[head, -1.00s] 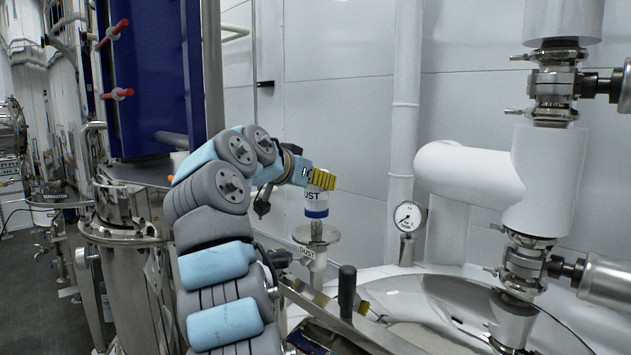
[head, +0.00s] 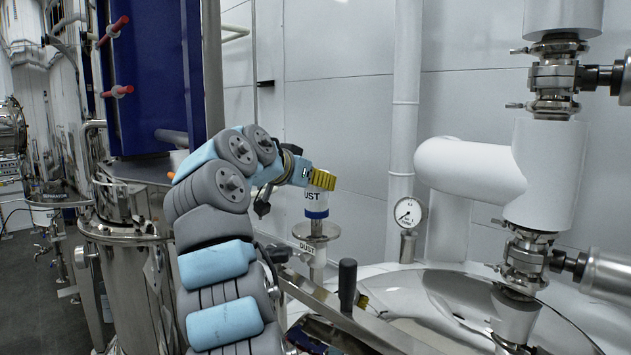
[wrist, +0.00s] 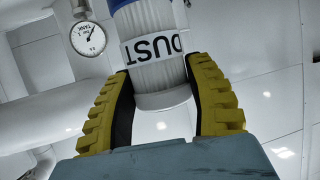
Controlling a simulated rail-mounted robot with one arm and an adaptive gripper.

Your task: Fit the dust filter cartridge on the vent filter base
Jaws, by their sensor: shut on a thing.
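The dust filter cartridge (head: 316,203) is a white cylinder with a blue band at its lower end and a DUST label. My gripper (head: 320,180), with yellow ribbed fingers, is shut on its upper part. The cartridge looks upright, directly above the vent filter base (head: 317,236), a round metal plate with a raised metal centre and a DUST tag. Whether they touch I cannot tell. In the wrist view the cartridge (wrist: 152,48) appears inverted between the two yellow fingers (wrist: 158,72); the base is not visible there.
A pressure gauge (head: 408,213) stands right of the base, near a white vertical pipe (head: 404,110). A shiny tank lid (head: 450,310) lies below. A thick white pipe with clamped valves (head: 545,175) rises at right. A blue panel (head: 152,75) stands at left.

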